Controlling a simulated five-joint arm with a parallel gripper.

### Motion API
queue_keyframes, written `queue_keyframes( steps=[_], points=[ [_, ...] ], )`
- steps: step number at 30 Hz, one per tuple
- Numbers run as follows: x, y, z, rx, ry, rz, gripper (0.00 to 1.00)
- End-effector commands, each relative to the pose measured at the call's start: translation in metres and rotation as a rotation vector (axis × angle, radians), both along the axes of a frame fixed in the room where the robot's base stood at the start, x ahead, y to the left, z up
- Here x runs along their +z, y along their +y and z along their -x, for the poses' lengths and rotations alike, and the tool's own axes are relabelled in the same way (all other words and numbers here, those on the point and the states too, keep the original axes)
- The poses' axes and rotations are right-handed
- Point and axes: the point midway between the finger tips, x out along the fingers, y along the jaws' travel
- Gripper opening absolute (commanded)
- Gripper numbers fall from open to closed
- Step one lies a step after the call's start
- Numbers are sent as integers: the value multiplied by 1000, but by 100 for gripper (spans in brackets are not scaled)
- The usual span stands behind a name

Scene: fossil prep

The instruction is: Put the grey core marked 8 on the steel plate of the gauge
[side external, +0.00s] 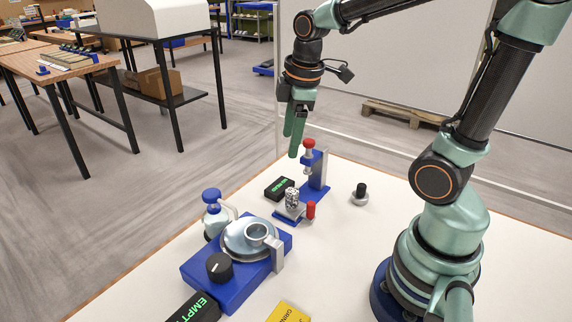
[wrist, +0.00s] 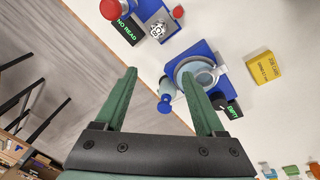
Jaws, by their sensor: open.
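A grey-white core with black marks (side external: 292,197) stands upright at the small steel plate (side external: 287,212) of a low blue base, in front of a blue gauge stand (side external: 318,178) with a red-knobbed plunger. I cannot read a number on it. In the wrist view the core (wrist: 157,31) appears over the grey plate (wrist: 149,16); contact is unclear. My gripper (side external: 294,145) is open and empty, high above the table and behind the gauge in the side view. In the wrist view my gripper (wrist: 159,71) has its fingers wide apart, with nothing between them.
A blue machine (side external: 226,286) with a steel bowl, cup and black knob stands in front, a blue-capped bottle (side external: 214,217) beside it. A black display (side external: 279,188), red-topped post (side external: 311,210) and black-knobbed weight (side external: 360,194) stand near the gauge.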

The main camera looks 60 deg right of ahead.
Motion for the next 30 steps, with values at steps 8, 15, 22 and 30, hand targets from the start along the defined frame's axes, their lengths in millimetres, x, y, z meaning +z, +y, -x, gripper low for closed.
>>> queue_keyframes(
  steps=[8,15,22,30],
  points=[
    [27,32,27,-518,-224,-174,71],
    [32,42,36,-718,-292,-280,71],
    [32,42,37,-733,-293,-287,71],
    [32,42,36,-732,-293,-287,71]
  ],
)
